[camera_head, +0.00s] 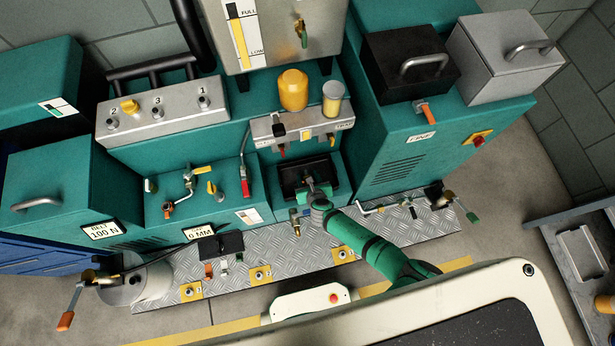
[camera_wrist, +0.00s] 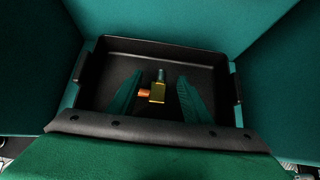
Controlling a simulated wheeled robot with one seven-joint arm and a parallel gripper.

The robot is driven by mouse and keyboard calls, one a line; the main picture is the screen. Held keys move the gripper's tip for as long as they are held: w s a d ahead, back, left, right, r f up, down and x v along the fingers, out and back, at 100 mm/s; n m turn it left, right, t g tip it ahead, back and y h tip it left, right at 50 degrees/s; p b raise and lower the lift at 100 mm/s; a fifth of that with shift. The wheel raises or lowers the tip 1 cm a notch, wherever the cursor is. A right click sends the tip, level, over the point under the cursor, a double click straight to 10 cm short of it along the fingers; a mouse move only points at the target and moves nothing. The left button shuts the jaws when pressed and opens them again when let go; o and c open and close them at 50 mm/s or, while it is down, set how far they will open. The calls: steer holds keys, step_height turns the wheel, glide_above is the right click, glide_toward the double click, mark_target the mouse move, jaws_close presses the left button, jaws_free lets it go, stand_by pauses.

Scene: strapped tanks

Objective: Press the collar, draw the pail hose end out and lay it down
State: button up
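My gripper (camera_head: 309,186) reaches into a black open tray (camera_head: 318,163) in the middle of the teal machine. In the wrist view its two dark green fingers (camera_wrist: 157,88) stand apart, with a gap on each side of a small brass fitting (camera_wrist: 157,91). The fitting has an orange-copper stub on its left and a dark teal top. No contact with it shows. A round grey pail (camera_head: 154,284) stands at the lower left, with a thin dark line running to its top. I cannot make out the pail hose end or its collar for certain.
The tray's black walls (camera_wrist: 84,75) close in around the fingers. Another brass fitting (camera_head: 296,214) projects below the tray. A lever with an orange grip (camera_head: 70,310) stands by the pail. The tread plate (camera_head: 320,262) has bare room between several yellow-based fittings.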

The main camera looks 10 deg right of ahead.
steer(key=v, duration=1)
steer(key=shift+s+r, duration=0.1)
steer(key=shift+s, duration=0.05)
steer(key=shift+s+r, duration=0.15)
steer(key=shift+s, duration=0.1)
stand_by(0.4)
